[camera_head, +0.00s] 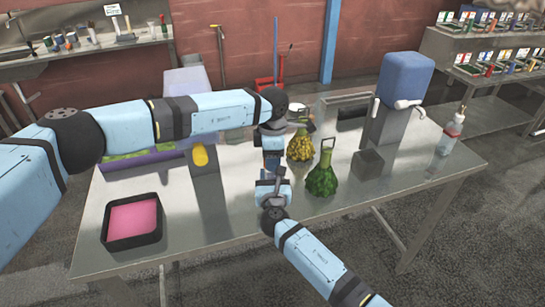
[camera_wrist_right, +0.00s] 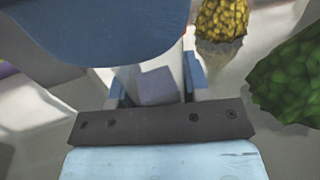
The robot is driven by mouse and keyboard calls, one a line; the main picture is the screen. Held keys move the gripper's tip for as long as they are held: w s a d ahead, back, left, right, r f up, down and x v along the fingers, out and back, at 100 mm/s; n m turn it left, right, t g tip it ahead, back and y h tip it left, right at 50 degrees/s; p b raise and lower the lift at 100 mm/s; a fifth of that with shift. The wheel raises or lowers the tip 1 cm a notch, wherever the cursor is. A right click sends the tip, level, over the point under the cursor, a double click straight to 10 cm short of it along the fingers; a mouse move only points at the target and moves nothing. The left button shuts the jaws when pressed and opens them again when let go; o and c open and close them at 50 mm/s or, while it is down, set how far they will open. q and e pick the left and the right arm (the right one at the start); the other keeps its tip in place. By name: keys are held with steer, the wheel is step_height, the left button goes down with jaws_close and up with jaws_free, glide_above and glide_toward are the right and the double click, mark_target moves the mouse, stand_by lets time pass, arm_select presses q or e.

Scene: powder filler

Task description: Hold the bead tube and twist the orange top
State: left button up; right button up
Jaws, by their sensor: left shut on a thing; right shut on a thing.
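My left gripper (camera_head: 272,160) comes down from above at the middle of the table. My right gripper (camera_head: 272,180) reaches in from the front, just below it and very close. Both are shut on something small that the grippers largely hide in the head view. In the right wrist view, a pale grey-violet piece (camera_wrist_right: 158,86) shows between the blue fingers of my right gripper. A large blue rounded part of my own left arm covers the top of that view. I cannot clearly make out the bead tube or its orange top in either view.
A yellow knobbly vessel (camera_head: 301,146) and a green one (camera_head: 322,180) stand close right of the grippers. A black tray with a pink inside (camera_head: 132,219) sits front left. A blue-topped machine (camera_head: 404,80) and a bottle (camera_head: 452,130) stand right.

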stand_by(0.4)
arm_select(q)
steer(key=o, duration=0.9)
steer(key=shift+o, duration=0.2)
step_height(320, 180, up, 12)
arm_select(e)
steer(key=o, duration=1.1)
